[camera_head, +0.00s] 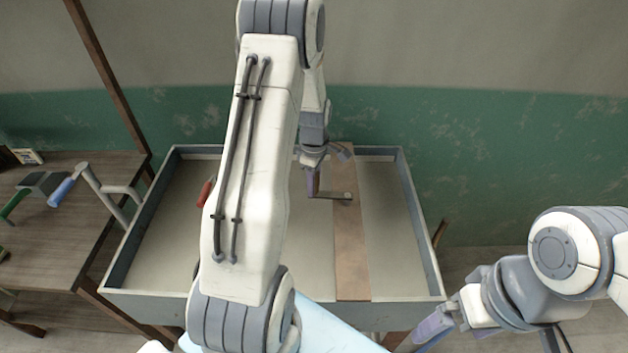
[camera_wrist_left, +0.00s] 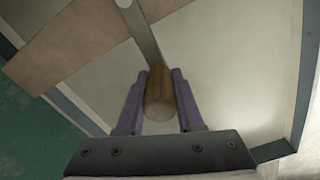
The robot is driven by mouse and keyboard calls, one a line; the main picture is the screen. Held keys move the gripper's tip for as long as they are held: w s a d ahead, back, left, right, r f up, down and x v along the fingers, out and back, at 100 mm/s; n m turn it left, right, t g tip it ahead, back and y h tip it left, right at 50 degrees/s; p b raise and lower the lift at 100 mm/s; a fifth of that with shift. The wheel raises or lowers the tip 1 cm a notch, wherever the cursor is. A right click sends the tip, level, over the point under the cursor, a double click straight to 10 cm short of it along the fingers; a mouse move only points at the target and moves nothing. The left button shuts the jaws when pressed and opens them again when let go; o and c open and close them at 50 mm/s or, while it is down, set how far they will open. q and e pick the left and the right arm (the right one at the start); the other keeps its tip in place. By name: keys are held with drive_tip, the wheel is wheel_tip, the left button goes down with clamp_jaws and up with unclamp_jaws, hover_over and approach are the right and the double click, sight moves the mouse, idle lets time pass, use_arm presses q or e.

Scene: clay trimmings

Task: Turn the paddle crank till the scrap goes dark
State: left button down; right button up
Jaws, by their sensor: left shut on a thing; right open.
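The paddle crank's flat metal arm (camera_head: 335,195) lies over a brown plank across a shallow grey-walled trough. Its wooden handle (camera_wrist_left: 160,102) stands between the purple fingers of my left gripper (camera_head: 313,180), which is shut on it. In the left wrist view the crank arm (camera_wrist_left: 140,35) runs from the handle to a round pivot at the top edge. The trough holds a pale, even beige surface (camera_head: 390,240), apparently the scrap; it shows no dark area. My right gripper (camera_head: 432,328) is open and empty, outside the trough's front right corner.
The plank (camera_head: 350,255) spans the trough from back to front. The trough's rim (camera_head: 420,220) stands all round. A red object (camera_head: 205,192) is partly hidden by my left arm.

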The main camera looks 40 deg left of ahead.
use_arm(q)
drive_tip(key=shift+s+d, duration=0.1)
drive_tip(key=shift+s, duration=0.15)
idle(0.3)
drive_tip(key=c, duration=0.5)
unclamp_jaws()
drive_tip(key=shift+c, duration=0.2)
drive_tip(key=shift+r, duration=0.55)
wheel_tip(320, 180, up, 9)
drive_tip(key=shift+r+b, duration=0.2)
drive_tip(key=shift+b, duration=0.6)
drive_tip(key=shift+d, duration=0.1)
